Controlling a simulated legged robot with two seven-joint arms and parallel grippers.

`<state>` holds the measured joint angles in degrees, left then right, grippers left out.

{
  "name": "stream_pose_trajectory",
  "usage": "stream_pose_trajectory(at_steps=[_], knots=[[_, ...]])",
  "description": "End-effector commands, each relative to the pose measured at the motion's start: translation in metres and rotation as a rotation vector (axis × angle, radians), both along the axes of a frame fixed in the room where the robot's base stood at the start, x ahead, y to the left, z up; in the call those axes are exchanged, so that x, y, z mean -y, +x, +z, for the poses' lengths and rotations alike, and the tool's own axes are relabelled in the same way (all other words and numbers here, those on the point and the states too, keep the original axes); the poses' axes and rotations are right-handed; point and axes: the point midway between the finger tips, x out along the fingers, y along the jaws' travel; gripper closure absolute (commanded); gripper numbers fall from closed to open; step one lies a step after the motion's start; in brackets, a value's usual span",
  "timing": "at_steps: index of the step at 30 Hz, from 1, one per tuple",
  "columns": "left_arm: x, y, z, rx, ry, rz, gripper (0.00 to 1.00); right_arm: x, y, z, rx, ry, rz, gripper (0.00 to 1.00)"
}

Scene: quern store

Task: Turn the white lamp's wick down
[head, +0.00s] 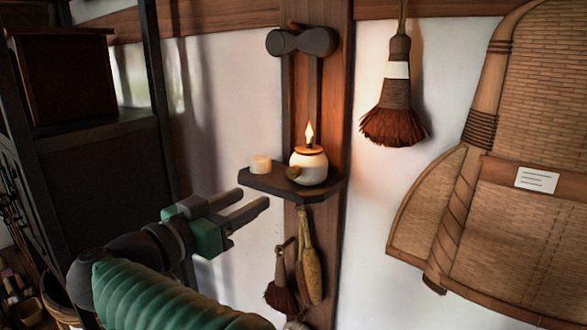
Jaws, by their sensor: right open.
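The white lamp (312,167) is a small round pot with a brown top, standing upright on a dark wall shelf (272,184). A flame (309,134) burns at its top. A small brass-coloured knob (292,172) shows on its lower left side. My right gripper (255,198) is open and empty. In the picture its two grey fingers point right, below and left of the shelf, apart from the lamp. My left gripper is not in view.
A short cream cylinder (260,164) stands on the shelf left of the lamp. A dark bracket (302,41) is above. Brushes (394,118) and dried cobs (308,265) hang nearby. A woven basket piece (500,190) hangs right. A dark rack (100,170) stands left.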

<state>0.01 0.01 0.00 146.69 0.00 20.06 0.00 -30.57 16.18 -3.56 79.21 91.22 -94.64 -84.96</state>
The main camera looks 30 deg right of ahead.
Motion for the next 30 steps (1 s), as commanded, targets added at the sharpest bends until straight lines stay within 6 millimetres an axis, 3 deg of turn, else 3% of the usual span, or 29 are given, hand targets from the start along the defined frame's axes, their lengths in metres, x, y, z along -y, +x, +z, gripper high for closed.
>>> stream_pose_trajectory(at_steps=[10,15,19,27,30], knots=[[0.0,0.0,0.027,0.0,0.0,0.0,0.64,0.097,0.034,0.002,0.002,0.005,-0.004,0.53],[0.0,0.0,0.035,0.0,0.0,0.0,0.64,0.129,0.049,0.0,0.002,0.007,-0.001,0.53],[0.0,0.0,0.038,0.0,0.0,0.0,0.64,0.141,0.053,-0.001,0.004,0.007,0.0,0.53],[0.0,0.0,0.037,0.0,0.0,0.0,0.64,0.14,0.054,-0.001,0.004,0.005,0.002,0.53],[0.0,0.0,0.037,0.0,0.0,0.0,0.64,0.139,0.054,-0.001,0.005,0.004,0.003,0.65]])
